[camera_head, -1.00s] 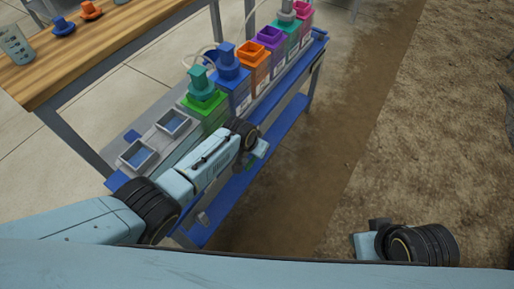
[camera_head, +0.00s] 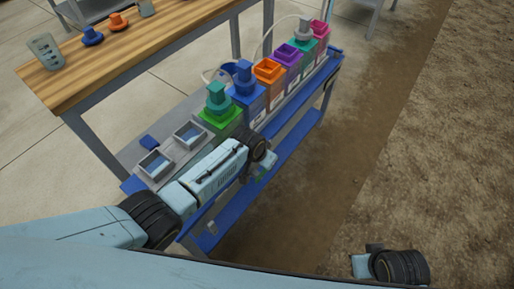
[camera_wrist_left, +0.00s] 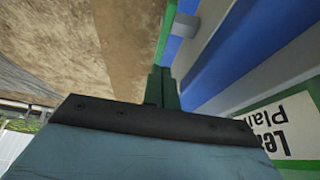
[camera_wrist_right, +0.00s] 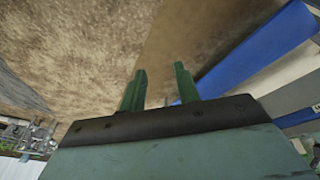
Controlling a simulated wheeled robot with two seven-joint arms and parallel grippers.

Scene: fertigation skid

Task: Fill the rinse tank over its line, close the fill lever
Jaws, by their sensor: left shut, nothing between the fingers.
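My left gripper (camera_wrist_left: 163,88) is shut and empty at the front of the blue skid. A thin green bar (camera_wrist_left: 168,32) runs just beyond its fingertips, beside a grey block (camera_wrist_left: 184,25); I cannot tell whether it is the fill lever or whether the fingers touch it. In the head view my left arm reaches along the skid's front, and the fingertips are unclear. Two grey basins (camera_head: 155,165) with blue insides sit at the skid's near end; I cannot tell whether either is the rinse tank. No fill line is readable. My right gripper (camera_wrist_right: 157,88) is open and empty, away from the skid.
A row of coloured tanks, including a green one (camera_head: 219,118) and an orange one (camera_head: 268,70), stands on the skid. A wooden bench (camera_head: 150,45) with a beaker (camera_head: 45,50) is behind. Bare soil (camera_head: 400,150) to the right is clear.

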